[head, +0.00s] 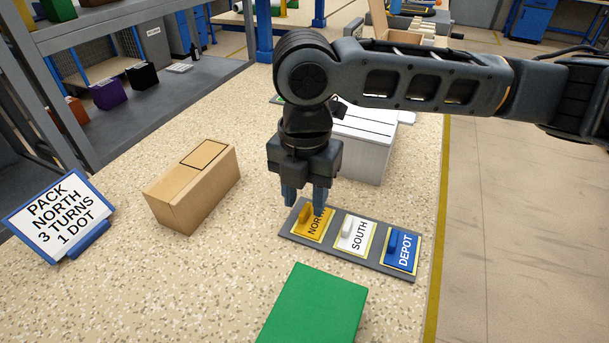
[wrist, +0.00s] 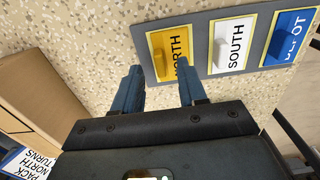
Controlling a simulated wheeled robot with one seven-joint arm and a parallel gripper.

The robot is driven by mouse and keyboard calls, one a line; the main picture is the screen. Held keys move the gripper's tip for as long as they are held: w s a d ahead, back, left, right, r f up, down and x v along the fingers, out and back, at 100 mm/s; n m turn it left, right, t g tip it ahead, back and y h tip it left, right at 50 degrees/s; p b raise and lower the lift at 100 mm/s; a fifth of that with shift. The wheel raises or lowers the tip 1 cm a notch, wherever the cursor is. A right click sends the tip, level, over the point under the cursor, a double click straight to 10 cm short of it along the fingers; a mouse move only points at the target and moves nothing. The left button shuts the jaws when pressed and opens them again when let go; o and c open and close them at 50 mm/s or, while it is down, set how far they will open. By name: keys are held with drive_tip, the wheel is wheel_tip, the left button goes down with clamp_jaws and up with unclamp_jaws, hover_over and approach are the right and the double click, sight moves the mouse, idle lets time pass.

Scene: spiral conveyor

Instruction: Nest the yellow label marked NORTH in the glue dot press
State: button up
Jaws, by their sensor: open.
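The yellow label marked NORTH (head: 309,226) lies in the left place of a dark grey holder (head: 342,254), and a small yellow grip stands up from it. It also shows in the wrist view (wrist: 168,51). My gripper (head: 305,200) is open and empty, pointing down just above the yellow label. In the wrist view its two blue fingertips (wrist: 160,76) are apart at the label's near edge, and nothing is between them. I cannot tell for sure which thing is the glue dot press; a white box (head: 362,148) behind my gripper is partly hidden by my arm.
A white SOUTH label (head: 354,236) and a blue DEPOT label (head: 401,251) share the holder. A brown carton (head: 194,187) stands left, beside a sign (head: 56,216) reading PACK NORTH 3 TURNS 1 DOT. A green block (head: 315,305) is in front. Bare speckled worktop lies between them.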

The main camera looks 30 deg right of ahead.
drive_tip(key=shift+f, duration=0.85)
clamp_jaws()
idle(0.3)
